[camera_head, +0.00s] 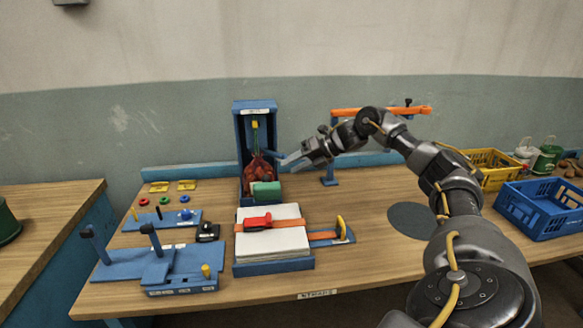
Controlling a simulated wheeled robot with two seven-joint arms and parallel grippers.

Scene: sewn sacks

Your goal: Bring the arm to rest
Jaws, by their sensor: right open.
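My right arm comes in from the lower right and bends left over the table. Its gripper (291,159) is open, with its fingers pointing left, close to the right side of the blue upright stand (240,135). A red net sack (259,167) hangs or stands inside that stand, with a green block (267,189) in front of its lower part. I cannot tell whether the fingertips touch the stand or the sack. No other gripper shows.
A white stack (285,241) with an orange strap and red handle lies at front centre. Blue fixtures with pegs (165,265) stand left. An orange-topped post (329,165) stands behind my arm. A blue crate (540,212) and a yellow crate (490,165) are at right. Bare table surrounds a dark disc (412,218).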

